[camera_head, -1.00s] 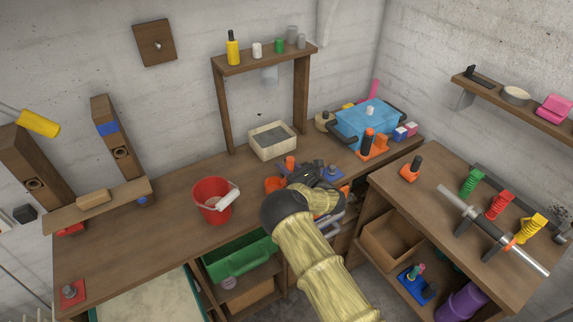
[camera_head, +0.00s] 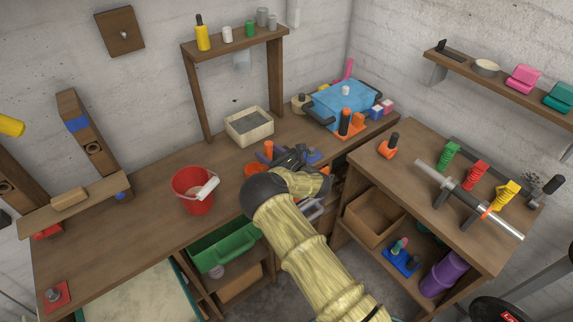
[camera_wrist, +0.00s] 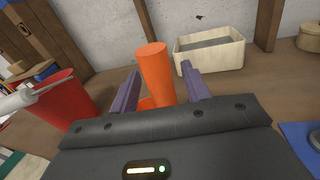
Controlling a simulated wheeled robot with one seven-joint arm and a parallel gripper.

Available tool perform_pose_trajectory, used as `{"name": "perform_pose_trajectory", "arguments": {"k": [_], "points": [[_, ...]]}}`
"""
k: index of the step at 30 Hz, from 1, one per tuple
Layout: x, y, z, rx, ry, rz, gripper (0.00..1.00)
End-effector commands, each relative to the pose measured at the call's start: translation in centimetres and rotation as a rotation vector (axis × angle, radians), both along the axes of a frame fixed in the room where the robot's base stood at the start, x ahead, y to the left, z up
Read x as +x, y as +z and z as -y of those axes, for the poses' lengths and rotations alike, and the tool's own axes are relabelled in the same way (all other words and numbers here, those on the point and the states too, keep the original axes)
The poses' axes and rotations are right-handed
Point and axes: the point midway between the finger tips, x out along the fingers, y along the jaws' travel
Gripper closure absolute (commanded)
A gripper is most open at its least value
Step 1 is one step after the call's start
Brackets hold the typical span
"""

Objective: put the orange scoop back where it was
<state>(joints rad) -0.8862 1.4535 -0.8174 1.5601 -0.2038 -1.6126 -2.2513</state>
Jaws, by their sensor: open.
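The orange scoop (camera_head: 268,149) stands on the long bench, its handle pointing up, between the red bucket and the blue box. In the wrist view its handle (camera_wrist: 153,72) rises between my two purple fingers, with a bit of its orange lower part showing below. My gripper (camera_wrist: 160,72) is open, one finger on each side of the handle, with a visible gap on the right. Whether the left finger touches cannot be told. In the head view my gripper (camera_head: 277,156) is beside the scoop and partly hides it.
The red bucket (camera_head: 192,193) with a white handle grip stands left of the scoop. A cream tray (camera_head: 249,127) sits behind it, below a small raised shelf (camera_head: 235,43). The blue box (camera_head: 345,103) and an orange-based tool (camera_head: 350,126) are at the right. Bench between bucket and tray is clear.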

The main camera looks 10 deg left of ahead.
Motion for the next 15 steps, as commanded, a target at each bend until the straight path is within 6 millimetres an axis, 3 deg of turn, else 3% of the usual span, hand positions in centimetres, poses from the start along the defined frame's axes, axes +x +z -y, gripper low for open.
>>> {"name": "perform_pose_trajectory", "arguments": {"k": [15], "points": [[-4.2, -0.3, 7.5, -0.002, -0.003, -0.001, 0.53]]}}
